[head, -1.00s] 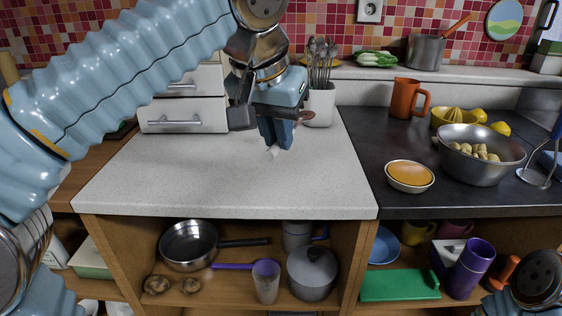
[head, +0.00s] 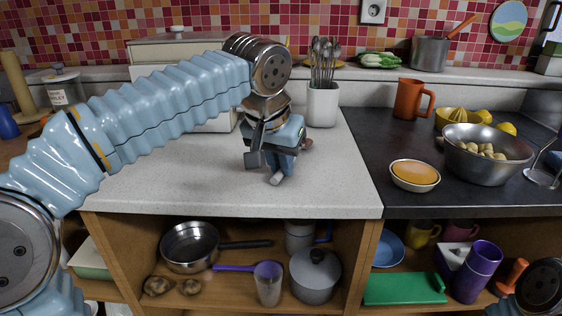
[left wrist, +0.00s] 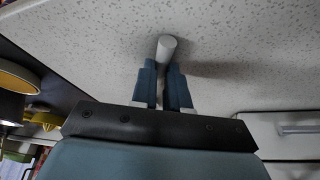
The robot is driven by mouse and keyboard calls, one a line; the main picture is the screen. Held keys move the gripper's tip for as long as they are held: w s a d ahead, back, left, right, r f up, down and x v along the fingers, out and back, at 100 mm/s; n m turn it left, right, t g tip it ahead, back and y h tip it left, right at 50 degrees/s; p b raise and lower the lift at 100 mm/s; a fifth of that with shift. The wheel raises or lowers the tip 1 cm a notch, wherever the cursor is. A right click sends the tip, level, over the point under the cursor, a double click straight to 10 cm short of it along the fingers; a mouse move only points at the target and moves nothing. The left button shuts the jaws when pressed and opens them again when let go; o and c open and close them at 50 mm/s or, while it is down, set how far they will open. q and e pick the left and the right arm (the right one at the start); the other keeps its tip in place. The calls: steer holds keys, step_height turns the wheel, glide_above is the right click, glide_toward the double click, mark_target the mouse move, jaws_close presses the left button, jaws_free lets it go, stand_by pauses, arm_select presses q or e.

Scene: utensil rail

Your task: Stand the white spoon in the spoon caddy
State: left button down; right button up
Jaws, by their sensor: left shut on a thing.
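My left gripper (head: 281,170) is shut on a white piece (head: 276,180), which I take to be the white spoon, over the pale speckled counter. The white rounded end also shows between the fingers in the left wrist view (left wrist: 167,47). The rest of the spoon is hidden by the gripper. A white upright pot (head: 322,107) with several metal spoons standing in it, which looks like the spoon caddy, is behind and to the right of the gripper, apart from it. My right gripper is out of view.
The pale counter (head: 200,190) is clear around the gripper. On the dark counter to the right are an orange mug (head: 409,100), an orange-filled bowl (head: 414,175) and a metal bowl (head: 470,165). A white drawer unit (head: 215,124) stands behind my left arm.

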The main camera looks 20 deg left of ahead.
arm_select(q)
steer(key=shift+f, duration=0.15)
steer(key=c, duration=1.1)
jaws_free()
steer(key=shift+r, duration=0.35)
steer(key=p+v, duration=0.2)
steer(key=v, duration=0.9)
steer(key=shift+s+r+p, duration=0.25)
steer(key=shift+p, duration=0.05)
